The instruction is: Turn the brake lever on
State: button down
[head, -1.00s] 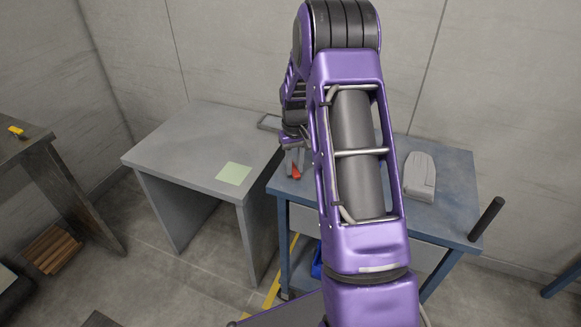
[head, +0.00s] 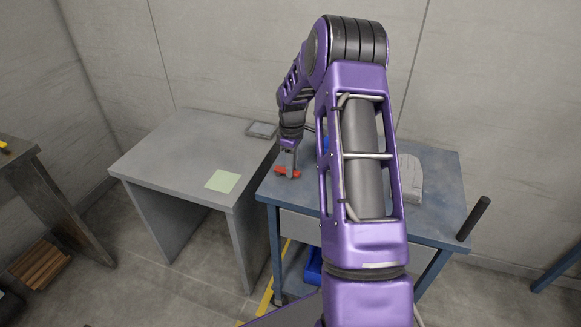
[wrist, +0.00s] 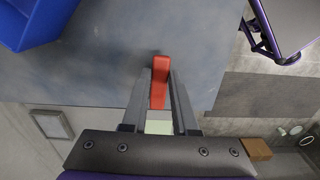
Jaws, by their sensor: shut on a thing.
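A red lever (head: 281,171) shows at the left end of the blue workbench, low beside my fingers in the head view. My gripper (head: 290,166) reaches down onto it. In the wrist view the red lever (wrist: 160,82) stands between the two grey fingers of my gripper (wrist: 160,75), which are closed on its sides. Its upper end shows between the fingertips. How the lever is mounted is hidden, and its on or off marking cannot be seen.
The blue workbench (head: 438,205) carries a light grey object (head: 411,180) right of my arm. A black cylindrical handle (head: 474,218) sticks up at its right corner. A grey table (head: 165,155) with a pale green sheet (head: 222,181) stands left. A blue bin (wrist: 30,22) shows in the wrist view.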

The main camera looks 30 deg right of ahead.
jog(key=shift+w+d+n, duration=0.1)
jog(key=shift+w+n, duration=0.05)
jog(key=shift+n, duration=0.25)
jog(key=c, duration=0.7)
grip_release()
notch_tip(320, 180, up, 18)
jog(key=shift+f+p, duration=0.25)
jog(key=shift+p, duration=0.25)
